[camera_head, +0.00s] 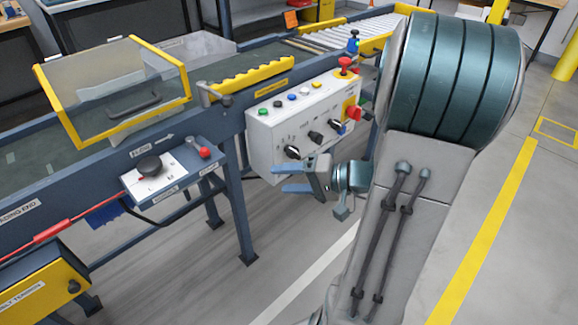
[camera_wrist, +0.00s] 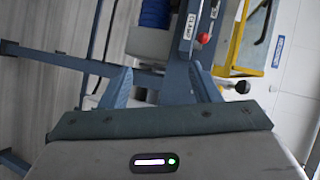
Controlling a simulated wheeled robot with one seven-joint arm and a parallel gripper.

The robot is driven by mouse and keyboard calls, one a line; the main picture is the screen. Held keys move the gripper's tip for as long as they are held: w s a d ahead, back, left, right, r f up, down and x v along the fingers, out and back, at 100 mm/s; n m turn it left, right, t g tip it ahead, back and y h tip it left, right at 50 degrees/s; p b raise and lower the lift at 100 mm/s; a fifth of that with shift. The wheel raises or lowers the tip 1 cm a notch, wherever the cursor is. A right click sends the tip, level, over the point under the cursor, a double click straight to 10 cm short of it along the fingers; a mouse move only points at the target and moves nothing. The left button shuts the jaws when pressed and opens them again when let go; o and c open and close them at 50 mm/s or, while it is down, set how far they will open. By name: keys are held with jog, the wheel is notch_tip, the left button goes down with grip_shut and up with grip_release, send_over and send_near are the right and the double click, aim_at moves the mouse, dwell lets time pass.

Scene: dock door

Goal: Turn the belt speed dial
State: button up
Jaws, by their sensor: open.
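A large round black dial (camera_head: 150,165) sits on a small white panel (camera_head: 168,186) on the conveyor's near side, with marks around it.
The white control box (camera_head: 262,150) carries several buttons, black knobs and a red mushroom button, close above my gripper. A yellow-framed clear guard (camera_head: 110,90) stands behind the dial. Conveyor legs (camera_head: 240,225) stand below. The floor in front (camera_head: 200,285) is clear.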

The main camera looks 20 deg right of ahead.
aim_at(299, 157)
jog(key=w+d+f+m+t+h+b, duration=0.2)
jog(key=d+f+m+t+h+b, duration=0.45)
jog(key=d, duration=0.75)
jog(key=w+a, duration=0.1)
jog(key=w, duration=0.3)
jog(key=w+a+n+t+y, duration=0.1)
jog(key=w+a, duration=0.1)
jog(key=w, duration=0.2)
jog(key=w+a+f+n+b, duration=0.1)
jog(key=w+a, duration=0.1)
jog(key=w, duration=0.2)
jog(key=shift+w+f, duration=0.1)
jog(key=shift+w, duration=0.2)
jog(key=c, duration=1)
